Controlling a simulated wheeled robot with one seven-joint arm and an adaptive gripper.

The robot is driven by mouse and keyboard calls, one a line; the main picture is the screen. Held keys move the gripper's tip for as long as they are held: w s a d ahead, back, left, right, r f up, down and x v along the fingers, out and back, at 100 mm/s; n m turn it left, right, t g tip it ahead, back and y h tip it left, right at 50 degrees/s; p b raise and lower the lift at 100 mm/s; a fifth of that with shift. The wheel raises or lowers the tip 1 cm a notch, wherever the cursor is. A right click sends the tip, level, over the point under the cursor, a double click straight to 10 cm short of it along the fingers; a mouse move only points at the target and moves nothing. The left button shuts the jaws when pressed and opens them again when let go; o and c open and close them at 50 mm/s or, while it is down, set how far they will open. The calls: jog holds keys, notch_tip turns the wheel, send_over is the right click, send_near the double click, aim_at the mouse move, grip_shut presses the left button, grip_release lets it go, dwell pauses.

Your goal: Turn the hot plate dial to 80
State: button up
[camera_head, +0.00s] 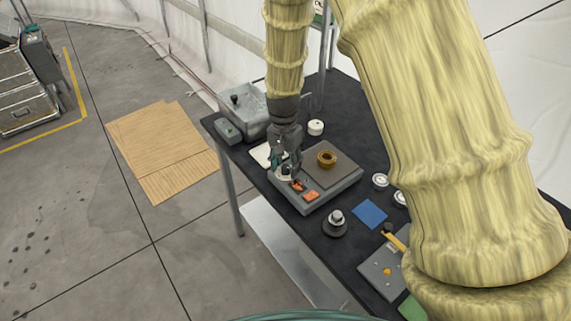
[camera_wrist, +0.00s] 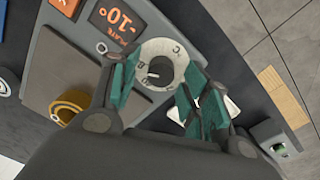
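The hot plate (camera_head: 340,181) is a grey box with a flat brown-grey top on the black table, also in the wrist view (camera_wrist: 66,78). Its dial (camera_wrist: 165,52) is a white ring with dark letters and a grey centre, near the display; in the head view my gripper largely hides it. The display (camera_wrist: 117,20) has orange characters, turned in the wrist view; I cannot read them surely. My gripper (camera_head: 285,170) points down over the dial's corner. In the wrist view its teal fingers (camera_wrist: 160,88) are apart, either side of the dial; contact cannot be told.
A brass ring (camera_head: 326,158) sits on the plate top. A grey box (camera_head: 244,105) stands behind, a white-capped item (camera_head: 316,127) beside it. A black knobbed object (camera_head: 335,222) and blue square (camera_head: 369,213) lie in front. Cardboard (camera_head: 160,145) lies on the floor.

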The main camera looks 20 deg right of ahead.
aim_at(284, 166)
notch_tip(284, 166, up, 12)
jog(key=shift+w+a, duration=0.15)
jog(key=shift+a, duration=0.05)
dwell(0.7)
dwell(0.3)
